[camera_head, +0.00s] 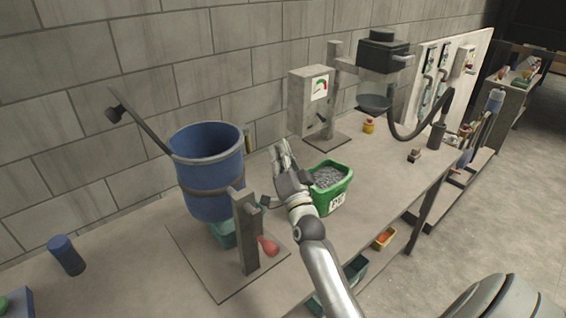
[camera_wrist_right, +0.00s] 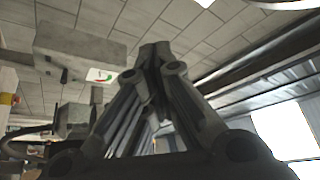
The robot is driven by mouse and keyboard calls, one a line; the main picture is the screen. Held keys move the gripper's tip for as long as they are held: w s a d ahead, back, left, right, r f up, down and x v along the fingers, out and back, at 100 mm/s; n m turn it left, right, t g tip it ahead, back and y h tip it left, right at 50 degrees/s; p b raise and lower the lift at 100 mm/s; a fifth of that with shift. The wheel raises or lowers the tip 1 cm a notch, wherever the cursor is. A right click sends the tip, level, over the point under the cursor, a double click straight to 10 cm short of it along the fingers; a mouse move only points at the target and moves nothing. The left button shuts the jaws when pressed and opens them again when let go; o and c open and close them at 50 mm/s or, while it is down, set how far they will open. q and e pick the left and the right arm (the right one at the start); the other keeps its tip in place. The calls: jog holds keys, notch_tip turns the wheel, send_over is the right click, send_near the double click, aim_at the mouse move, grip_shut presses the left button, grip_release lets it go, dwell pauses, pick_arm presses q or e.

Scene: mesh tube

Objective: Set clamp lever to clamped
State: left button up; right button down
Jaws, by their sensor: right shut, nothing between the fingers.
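A blue drum (camera_head: 207,170) sits in a metal band beside a short grey post (camera_head: 246,232) on a flat base plate (camera_head: 222,278). A short lever with a red grip (camera_head: 268,246) slants down on the post's right side; it looks like the clamp lever. My right gripper (camera_head: 281,150) is shut and empty, pointing up, right of the drum and above the red grip, apart from both. Its closed fingers also show in the right wrist view (camera_wrist_right: 157,52). My left gripper is out of view.
A green bucket of grey pellets (camera_head: 330,180) stands just right of my right gripper. A gauge box (camera_head: 310,100) and a dark hopper with a hose (camera_head: 384,55) stand behind. A blue cylinder (camera_head: 66,255) is at left.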

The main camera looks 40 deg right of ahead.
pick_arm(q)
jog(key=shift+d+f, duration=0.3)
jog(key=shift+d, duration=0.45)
pick_arm(e)
jog(key=v, duration=0.2)
jog(key=shift+s+r, duration=0.1)
jog(key=shift+s, duration=0.4)
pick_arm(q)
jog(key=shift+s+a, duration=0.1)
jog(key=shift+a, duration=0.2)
